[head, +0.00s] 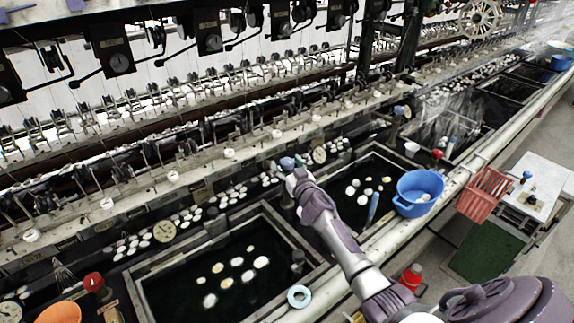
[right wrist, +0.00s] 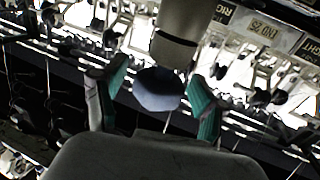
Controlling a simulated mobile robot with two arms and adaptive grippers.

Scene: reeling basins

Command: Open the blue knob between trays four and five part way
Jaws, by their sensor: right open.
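A blue knob (head: 287,162) stands at the back edge between two dark water trays, the nearer tray (head: 208,235) and the one to its right (head: 385,150). No tray numbers can be read. My right gripper (head: 281,167) is at this knob, its arm reaching over from the lower right. In the right wrist view, the blue knob (right wrist: 158,92) sits between the two green-padded fingers of my open right gripper (right wrist: 155,86). Dark gaps show on both sides, so the fingers look apart from it. My left gripper is out of view.
Another blue knob (head: 399,110) is farther right; red knobs (head: 93,282) (head: 437,154) stand at other trays. A blue basin (head: 420,187), a blue-white ring (head: 299,296) and a red bottle (head: 411,275) are near the front rim. Reeling machinery (head: 150,105) runs behind.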

